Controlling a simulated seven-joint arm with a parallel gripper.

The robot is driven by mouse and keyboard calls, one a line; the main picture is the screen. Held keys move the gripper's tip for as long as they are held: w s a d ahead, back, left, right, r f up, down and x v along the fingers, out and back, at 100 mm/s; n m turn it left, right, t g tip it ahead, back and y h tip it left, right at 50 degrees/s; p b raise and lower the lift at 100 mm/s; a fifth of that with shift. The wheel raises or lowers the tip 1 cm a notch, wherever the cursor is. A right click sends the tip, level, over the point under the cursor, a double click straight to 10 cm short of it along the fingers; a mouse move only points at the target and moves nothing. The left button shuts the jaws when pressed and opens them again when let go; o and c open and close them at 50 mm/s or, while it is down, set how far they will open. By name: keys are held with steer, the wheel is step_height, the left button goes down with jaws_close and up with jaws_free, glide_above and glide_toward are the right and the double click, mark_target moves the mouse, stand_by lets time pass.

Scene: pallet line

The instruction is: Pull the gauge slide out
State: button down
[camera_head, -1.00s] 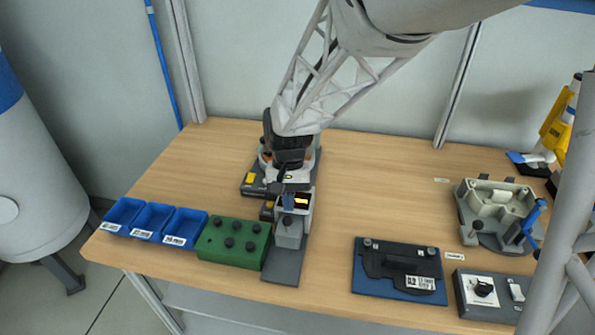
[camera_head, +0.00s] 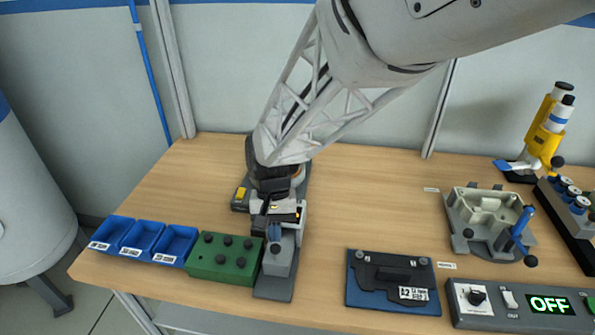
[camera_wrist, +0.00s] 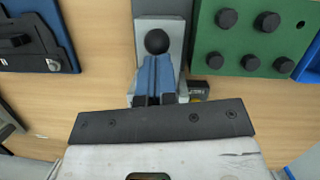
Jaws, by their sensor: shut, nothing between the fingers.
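The gauge slide is a light grey block (camera_head: 279,262) on a dark grey base plate (camera_head: 272,293), with a black ball knob (camera_head: 276,247) on top. It shows in the wrist view as a pale block with the round black knob (camera_wrist: 157,41). My gripper (camera_head: 274,233) has blue fingers pressed together, empty. In the wrist view the fingertips (camera_wrist: 156,60) are right at the knob's near side; whether they touch it I cannot tell. The rear of the gauge fixture is partly hidden under my wrist.
A green block (camera_head: 225,258) with black knobs stands close left of the slide, and blue bins (camera_head: 176,244) lie beyond it. To the right are a black fixture on a blue plate (camera_head: 395,302), a grey clamp fixture (camera_head: 490,220) and a control box showing OFF (camera_head: 521,305). Table between is clear.

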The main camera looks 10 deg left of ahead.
mark_target(271, 250)
steer(key=shift+s, duration=2.35)
steer(key=shift+w+a, duration=0.1)
steer(key=shift+w, duration=0.55)
steer(key=w, duration=0.1)
steer(key=w+r, duration=0.1)
steer(key=w, duration=0.1)
steer(key=shift+a+r, duration=0.15)
steer(key=shift+a, duration=0.15)
steer(key=v, duration=0.9)
steer(key=shift+r, duration=0.2)
